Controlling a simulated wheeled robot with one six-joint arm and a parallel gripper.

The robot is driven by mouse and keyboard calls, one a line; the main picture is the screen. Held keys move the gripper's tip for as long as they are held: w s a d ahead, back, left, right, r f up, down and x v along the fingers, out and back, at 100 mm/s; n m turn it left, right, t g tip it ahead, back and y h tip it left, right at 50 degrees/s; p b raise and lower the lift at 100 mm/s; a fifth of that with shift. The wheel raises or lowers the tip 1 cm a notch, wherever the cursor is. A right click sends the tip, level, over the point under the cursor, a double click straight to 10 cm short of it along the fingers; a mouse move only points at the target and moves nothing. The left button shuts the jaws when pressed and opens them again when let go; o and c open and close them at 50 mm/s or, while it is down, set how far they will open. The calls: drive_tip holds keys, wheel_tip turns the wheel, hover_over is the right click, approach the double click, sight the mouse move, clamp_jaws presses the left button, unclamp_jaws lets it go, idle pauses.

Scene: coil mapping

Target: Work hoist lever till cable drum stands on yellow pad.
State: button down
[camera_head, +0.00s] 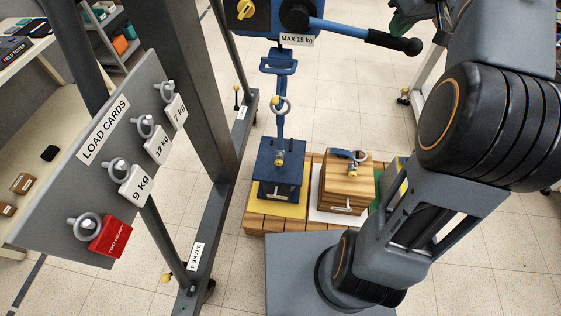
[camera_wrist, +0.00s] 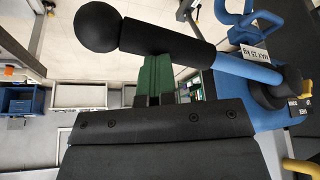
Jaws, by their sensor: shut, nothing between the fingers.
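The hoist lever shows in the head view, with a blue bar and black grip (camera_head: 392,41), pointing right from a black hub. In the wrist view the lever's black grip and ball end (camera_wrist: 165,40) lie just beyond my gripper (camera_wrist: 160,103), which is shut and empty. I cannot tell whether they touch. No plainly drum-shaped load shows. A dark blue boxy load (camera_head: 279,168) hangs from or is linked to the hoist hook (camera_head: 281,106), over the yellow pad (camera_head: 290,210). I cannot tell whether its full weight rests there.
A wooden load (camera_head: 347,180) with a shackle stands on a white pad (camera_head: 327,216) to the right, beside a green pad. A board with load cards (camera_head: 105,130) and the grey hoist frame (camera_head: 192,120) stand on the left. A label reads MAX 15 kg (camera_head: 297,40).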

drive_tip(key=shift+f+b, duration=0.3)
drive_tip(key=shift+f, duration=0.65)
drive_tip(key=f+b, duration=0.2)
drive_tip(key=shift+a+f, duration=0.2)
drive_tip(key=shift+f, duration=0.15)
drive_tip(key=r+p, duration=0.5)
drive_tip(key=r, duration=0.1)
drive_tip(key=r+p, duration=0.3)
drive_tip(key=shift+d+r+p, duration=0.25)
drive_tip(key=shift+p, duration=0.05)
wheel_tip(320, 180, up, 10)
drive_tip(key=a+p, duration=0.1)
drive_tip(key=p, duration=0.7)
drive_tip(key=shift+w+a+r+p, duration=0.2)
drive_tip(key=shift+a+r+p, duration=0.1)
drive_tip(key=shift+a, duration=0.1)
drive_tip(key=b, duration=0.6)
hover_over(390, 44)
drive_tip(key=w, duration=0.1)
drive_tip(key=f, duration=0.8)
drive_tip(key=shift+d, duration=0.2)
drive_tip(key=shift+f, duration=0.1)
